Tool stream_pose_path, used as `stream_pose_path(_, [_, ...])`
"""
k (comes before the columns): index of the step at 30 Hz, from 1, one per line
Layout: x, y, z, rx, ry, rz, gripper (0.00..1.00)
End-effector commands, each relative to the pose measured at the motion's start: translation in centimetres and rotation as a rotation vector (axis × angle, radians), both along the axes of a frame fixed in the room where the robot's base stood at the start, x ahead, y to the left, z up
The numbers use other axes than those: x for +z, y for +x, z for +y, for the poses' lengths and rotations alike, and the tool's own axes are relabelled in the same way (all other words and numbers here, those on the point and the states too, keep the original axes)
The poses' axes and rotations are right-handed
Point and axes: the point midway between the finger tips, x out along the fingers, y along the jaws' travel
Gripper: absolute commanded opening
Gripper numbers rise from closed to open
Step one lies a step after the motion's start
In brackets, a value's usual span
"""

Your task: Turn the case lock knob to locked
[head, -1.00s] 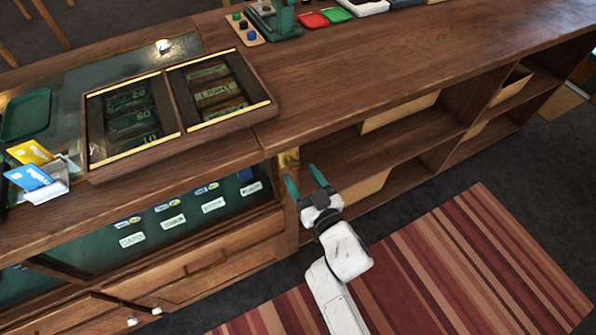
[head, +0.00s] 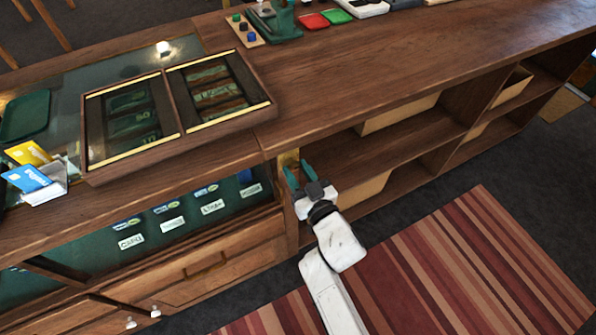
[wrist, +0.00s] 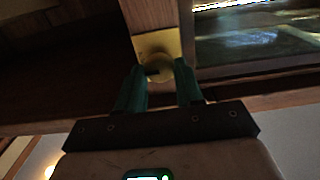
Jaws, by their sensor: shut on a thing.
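The case lock knob (wrist: 158,68) is a round brass-coloured knob on a square brass plate (wrist: 158,43), fixed to a wooden post of the case. In the wrist view my gripper (wrist: 160,72) has its two teal fingers on either side of the knob, shut on it. A dark slot or mark shows on the knob's left part. In the head view my gripper (head: 297,172) is at the post, with the brass plate (head: 289,158) partly visible behind the fingers. The knob itself is hidden there, and I cannot read any lock marking.
The wooden counter (head: 400,60) runs above, with a cash tray (head: 180,112) on top. The glass-fronted case with labels (head: 172,222) is left of the post. Open shelves (head: 400,145) are to the right. A striped rug (head: 450,260) covers the floor.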

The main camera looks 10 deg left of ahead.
Motion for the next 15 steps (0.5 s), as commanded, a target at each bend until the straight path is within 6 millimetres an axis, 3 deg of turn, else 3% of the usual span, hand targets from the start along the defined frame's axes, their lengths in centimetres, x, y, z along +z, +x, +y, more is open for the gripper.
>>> stream_pose_path(4, [0.00,-0.01,-0.01,0.000,0.000,0.000,0.06])
stream_pose_path(15, [-0.12,-0.01,-0.04,-0.001,-0.052,-0.035,0.05])
